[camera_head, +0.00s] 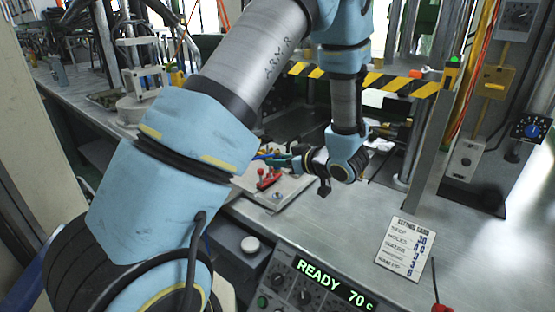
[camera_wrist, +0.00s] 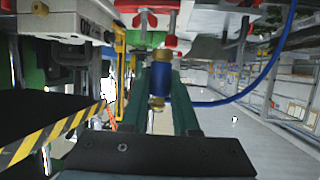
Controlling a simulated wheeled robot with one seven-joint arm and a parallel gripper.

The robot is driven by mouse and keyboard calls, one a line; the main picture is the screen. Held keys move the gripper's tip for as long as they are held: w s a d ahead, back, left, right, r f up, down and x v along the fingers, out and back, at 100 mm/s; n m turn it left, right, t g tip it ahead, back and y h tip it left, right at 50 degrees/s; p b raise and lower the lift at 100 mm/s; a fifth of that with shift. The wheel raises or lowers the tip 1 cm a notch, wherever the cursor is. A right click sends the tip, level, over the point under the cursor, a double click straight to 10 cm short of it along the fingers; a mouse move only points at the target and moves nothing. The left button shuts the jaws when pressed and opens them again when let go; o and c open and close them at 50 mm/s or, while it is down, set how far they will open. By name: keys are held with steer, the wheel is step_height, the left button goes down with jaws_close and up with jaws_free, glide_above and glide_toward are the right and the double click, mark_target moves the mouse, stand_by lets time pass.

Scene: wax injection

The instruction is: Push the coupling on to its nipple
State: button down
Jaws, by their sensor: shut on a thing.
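My gripper (camera_wrist: 160,78) is shut on the coupling (camera_wrist: 158,93), a blue sleeve with brass-coloured ends, held between its teal fingers. A brass piece (camera_wrist: 162,55) shows at the coupling's far end, close to a pale block with red parts. I cannot tell whether this is the nipple or part of the coupling, nor whether the coupling is seated. A blue hose (camera_wrist: 245,88) curves away right from behind the fingers. In the head view my gripper (camera_head: 274,159) points left above a pale plate (camera_head: 290,191); the coupling is too small to make out there.
Red clamps (camera_head: 267,179) stand on the plate just below my gripper. A yellow-black striped bar (camera_head: 385,82) crosses behind my wrist. A setting card (camera_head: 405,248) lies on the bench at right, and a control panel (camera_head: 310,285) reads READY 70 C. The bench right of the plate is clear.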

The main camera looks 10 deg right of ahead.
steer(key=shift+f+b, duration=1.5)
steer(key=shift+f, duration=1.3)
steer(key=shift+p, duration=0.5)
steer(key=shift+f+b, duration=0.95)
steer(key=shift+f, duration=0.55)
stand_by(0.4)
steer(key=c, duration=0.6)
jaws_free()
